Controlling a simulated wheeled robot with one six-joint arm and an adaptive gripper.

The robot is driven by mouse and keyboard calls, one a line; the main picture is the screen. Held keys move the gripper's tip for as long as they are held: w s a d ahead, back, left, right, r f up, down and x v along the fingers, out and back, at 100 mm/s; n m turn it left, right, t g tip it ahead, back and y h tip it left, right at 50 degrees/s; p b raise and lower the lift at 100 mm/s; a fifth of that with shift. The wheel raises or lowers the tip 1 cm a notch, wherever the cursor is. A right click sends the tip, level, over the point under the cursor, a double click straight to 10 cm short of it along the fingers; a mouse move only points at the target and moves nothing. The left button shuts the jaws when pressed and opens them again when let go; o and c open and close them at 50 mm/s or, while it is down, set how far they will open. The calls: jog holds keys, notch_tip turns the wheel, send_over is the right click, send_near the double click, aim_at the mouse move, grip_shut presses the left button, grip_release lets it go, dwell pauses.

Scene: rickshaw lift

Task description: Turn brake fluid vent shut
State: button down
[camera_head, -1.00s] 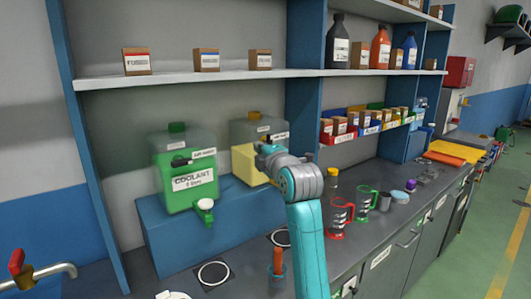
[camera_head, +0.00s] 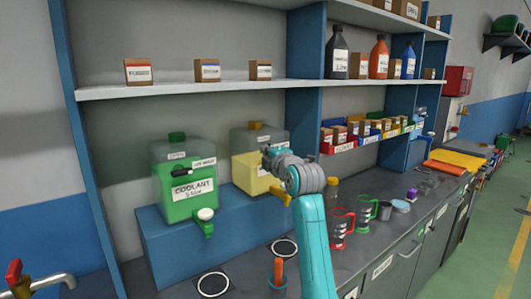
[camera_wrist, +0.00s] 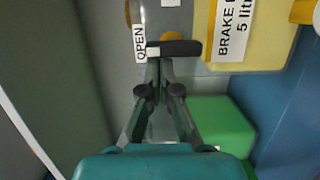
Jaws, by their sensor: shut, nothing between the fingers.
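The brake fluid container (camera_head: 247,172), clear with yellow fluid, stands on the blue step behind my arm. In the wrist view its yellow side (camera_wrist: 262,50) carries a white "BRAKE" label (camera_wrist: 232,28). The vent lever (camera_wrist: 182,48) is a dark bar lying crosswise beside an "OPEN" label (camera_wrist: 140,43). My gripper (camera_wrist: 158,68) is shut and empty, its tips at the left end of the lever; I cannot tell whether they touch it. In the head view my gripper (camera_head: 268,154) is in front of the container, its fingertips hard to make out.
The green coolant container (camera_head: 187,185) stands just left, with a tap (camera_head: 205,220) jutting forward. A yellow tap (camera_head: 281,195) sits below my wrist. Red (camera_head: 338,228) and green (camera_head: 367,210) measuring jugs stand on the bench at right. A shelf (camera_head: 215,88) runs above.

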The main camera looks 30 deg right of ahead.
jog(key=shift+d+r+m+g, duration=0.15)
jog(key=shift+r+m+g, duration=0.15)
jog(key=shift+m, duration=0.7)
jog(key=d+m+y, duration=0.1)
jog(key=m, duration=0.3)
jog(key=d+m+g+y, duration=0.1)
jog(key=m, duration=0.3)
jog(key=d+m+y, duration=0.1)
jog(key=m+y, duration=0.1)
jog(key=m, duration=0.2)
jog(key=shift+d+r+g, duration=0.35)
jog(key=shift+g, duration=0.05)
jog(key=shift+d, duration=0.1)
dwell(0.5)
jog(key=shift+w, duration=0.1)
jog(key=s+r, duration=0.6)
jog(key=s, duration=0.3)
jog(key=shift+s+d+r, duration=0.15)
jog(key=shift+s, duration=0.25)
